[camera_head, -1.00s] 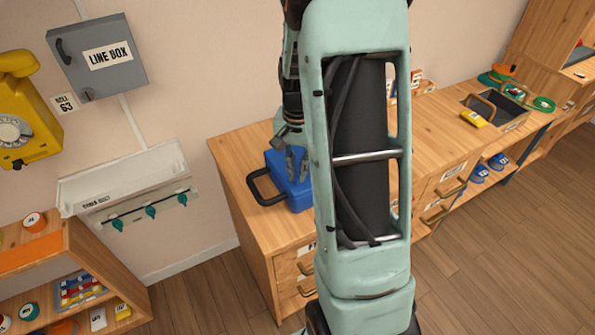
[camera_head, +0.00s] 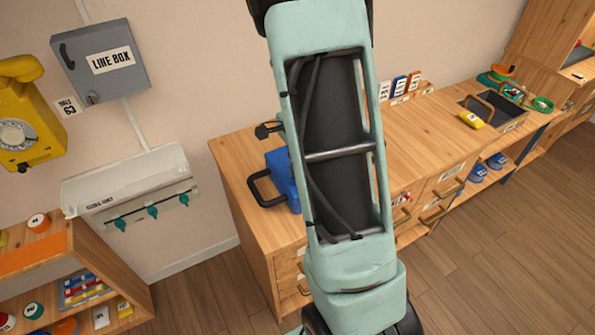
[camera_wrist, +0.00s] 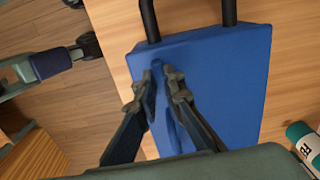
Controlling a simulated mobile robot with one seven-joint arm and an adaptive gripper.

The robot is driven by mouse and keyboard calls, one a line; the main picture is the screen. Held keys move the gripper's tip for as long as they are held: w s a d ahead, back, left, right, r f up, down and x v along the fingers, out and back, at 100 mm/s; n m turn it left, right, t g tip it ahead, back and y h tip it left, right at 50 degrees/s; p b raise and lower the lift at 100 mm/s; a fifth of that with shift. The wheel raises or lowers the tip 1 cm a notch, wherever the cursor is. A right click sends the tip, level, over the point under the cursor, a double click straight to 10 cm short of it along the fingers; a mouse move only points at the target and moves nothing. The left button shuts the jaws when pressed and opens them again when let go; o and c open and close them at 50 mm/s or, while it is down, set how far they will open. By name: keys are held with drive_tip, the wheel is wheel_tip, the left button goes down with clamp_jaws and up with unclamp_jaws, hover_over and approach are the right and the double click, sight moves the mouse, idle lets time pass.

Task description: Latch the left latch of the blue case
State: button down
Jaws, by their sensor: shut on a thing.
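The blue case (camera_head: 280,178) lies on the wooden cabinet top, mostly hidden behind my arm in the head view. Its black handle (camera_head: 262,188) points left. In the wrist view the blue case (camera_wrist: 225,85) fills the middle, with the handle (camera_wrist: 150,18) at the top. My gripper (camera_wrist: 158,88) is over the handle side of the case, left of its middle. Its fingers are nearly together around a small raised blue piece (camera_wrist: 157,68), which looks like the left latch. Whether that latch is down is unclear. The gripper is hidden in the head view.
A teal and white cylinder (camera_wrist: 303,142) lies near the case at the right of the wrist view. The cabinet top (camera_head: 425,125) right of my arm is mostly clear. A grey line box (camera_head: 100,58) and a yellow phone (camera_head: 28,115) hang on the wall at left.

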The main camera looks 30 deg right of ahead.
drive_tip(key=shift+m, duration=0.3)
idle(0.4)
drive_tip(key=c, duration=2)
unclamp_jaws()
drive_tip(key=shift+c, duration=0.2)
wheel_tip(320, 180, up, 12)
